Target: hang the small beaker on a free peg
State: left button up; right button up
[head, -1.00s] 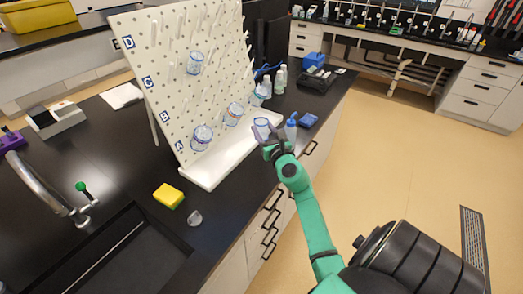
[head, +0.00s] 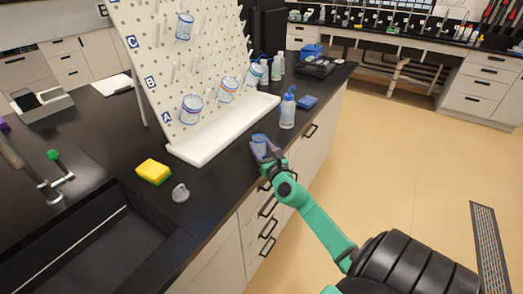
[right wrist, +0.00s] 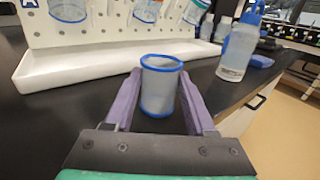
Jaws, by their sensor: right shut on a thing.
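The small beaker (right wrist: 160,88), clear with blue rims, is held upright between the purple fingers of my right gripper (right wrist: 158,105) in the right wrist view. In the head view the beaker (head: 259,143) and my right gripper (head: 266,152) are at the counter's front edge, in front of the pegboard's white tray. The white pegboard (head: 150,55) has rows marked A, B and C in view. Beakers hang on it: one high up (head: 184,26), one low at the left (head: 191,108), one low at the middle (head: 227,89). Several other pegs are bare. My left gripper is not in view.
The white drip tray (head: 215,135) runs along the board's foot. A wash bottle (head: 288,110) and a blue box (head: 308,102) stand right of it. A yellow sponge (head: 153,171) and a small clear item (head: 180,193) lie left, near the sink (head: 100,245).

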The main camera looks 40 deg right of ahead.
jog(key=shift+f, duration=0.15)
jog(key=o, duration=1)
jog(key=shift+c, duration=0.2)
jog(key=o, duration=0.4)
